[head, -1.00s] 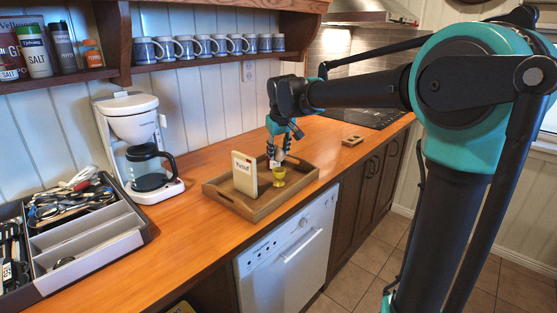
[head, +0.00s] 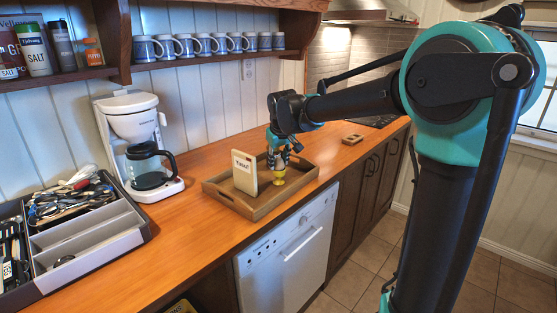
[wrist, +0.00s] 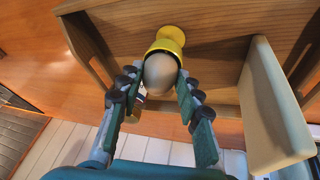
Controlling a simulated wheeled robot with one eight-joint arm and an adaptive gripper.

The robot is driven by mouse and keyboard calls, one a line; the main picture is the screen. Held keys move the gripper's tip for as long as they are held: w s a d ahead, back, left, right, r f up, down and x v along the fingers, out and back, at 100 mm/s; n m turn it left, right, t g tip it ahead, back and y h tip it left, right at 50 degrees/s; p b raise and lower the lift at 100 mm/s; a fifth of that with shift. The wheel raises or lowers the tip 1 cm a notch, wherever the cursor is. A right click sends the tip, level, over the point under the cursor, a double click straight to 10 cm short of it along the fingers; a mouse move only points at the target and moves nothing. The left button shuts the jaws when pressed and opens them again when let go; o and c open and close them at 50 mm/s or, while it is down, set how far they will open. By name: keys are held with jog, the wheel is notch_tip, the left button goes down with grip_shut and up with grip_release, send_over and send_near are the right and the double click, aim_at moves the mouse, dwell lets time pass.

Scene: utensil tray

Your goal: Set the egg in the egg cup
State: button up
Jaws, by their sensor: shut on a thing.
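The egg (wrist: 160,74) is pale and sits between the two fingers of my gripper (wrist: 161,80) in the wrist view. My gripper is shut on it. The yellow egg cup (wrist: 171,36) is right beyond the egg, whose far end overlaps the cup's mouth. I cannot tell whether the egg rests in it. In the head view the egg cup (head: 279,178) stands upright on the wooden tray (head: 243,209), with my gripper (head: 281,160) directly above it. The egg is mostly hidden there by my fingers.
A cream box (head: 245,173) stands on the tray just left of the cup; it also shows in the wrist view (wrist: 266,105). A coffee maker (head: 133,140) and a cutlery organiser (head: 88,239) are farther left. A small wooden block (head: 352,140) lies behind the tray.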

jog(key=o, duration=0.8)
jog(key=v, duration=1.3)
jog(key=s+d+f+m, duration=0.2)
jog(key=s+d+f, duration=0.1)
jog(key=d+f, duration=0.4)
jog(key=s+d+f+m, duration=0.1)
jog(key=s+d+f, duration=0.1)
jog(key=d+f, duration=0.5)
jog(key=s+d+f+m, duration=0.1)
jog(key=s+d+f, duration=0.4)
jog(key=s+f, duration=0.3)
jog(key=s+d+f+m+h, duration=0.1)
jog(key=s+d+f+m, duration=0.1)
jog(key=s+d+f, duration=0.4)
notch_tip(320, 180, down, 3)
jog(key=s, duration=0.2)
jog(key=shift+s+r+m, duration=0.25)
jog(key=shift+s+m, duration=0.05)
jog(key=shift+s, duration=0.05)
